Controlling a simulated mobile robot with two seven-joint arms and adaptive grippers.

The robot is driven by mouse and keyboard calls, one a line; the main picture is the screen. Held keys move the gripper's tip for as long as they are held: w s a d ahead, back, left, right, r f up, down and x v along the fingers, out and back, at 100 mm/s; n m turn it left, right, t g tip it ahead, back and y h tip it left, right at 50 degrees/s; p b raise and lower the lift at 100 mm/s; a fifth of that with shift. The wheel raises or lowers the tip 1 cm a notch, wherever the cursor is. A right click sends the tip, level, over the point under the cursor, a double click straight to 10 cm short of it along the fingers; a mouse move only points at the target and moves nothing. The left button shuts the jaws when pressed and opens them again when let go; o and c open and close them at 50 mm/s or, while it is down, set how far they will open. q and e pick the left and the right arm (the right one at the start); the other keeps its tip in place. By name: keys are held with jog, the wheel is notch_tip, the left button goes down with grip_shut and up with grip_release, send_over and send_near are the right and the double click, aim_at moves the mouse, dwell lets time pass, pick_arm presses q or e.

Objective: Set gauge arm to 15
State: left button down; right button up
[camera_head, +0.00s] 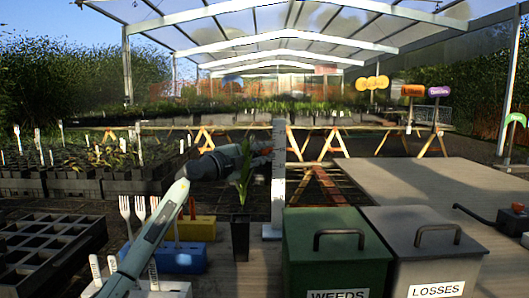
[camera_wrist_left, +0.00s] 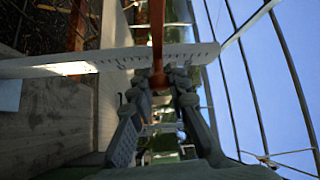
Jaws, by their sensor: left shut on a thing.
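The gauge is an upright pale post (camera_head: 279,190) with scale marks, standing behind the potted plant in the head view. In the left wrist view its marked scale (camera_wrist_left: 200,51) runs across the picture. The orange-red gauge arm (camera_wrist_left: 157,32) crosses in front of the scale. My left gripper (camera_head: 265,151) is at the upper part of the post. In the left wrist view my left gripper (camera_wrist_left: 160,82) is shut on the near end of the gauge arm. I cannot read the numbers on the scale. My right gripper is not in view.
A potted plant (camera_head: 240,238) stands just in front of the post. A green WEEDS bin (camera_head: 335,258) and a grey LOSSES bin (camera_head: 420,250) stand at the front right. The tabletop (camera_head: 430,185) at right is mostly bare.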

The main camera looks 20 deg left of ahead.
pick_arm(q)
jog(key=c, duration=1.4)
grip_release()
jog(key=shift+c, duration=0.2)
jog(key=shift+s, duration=0.1)
jog(key=v, duration=1.2)
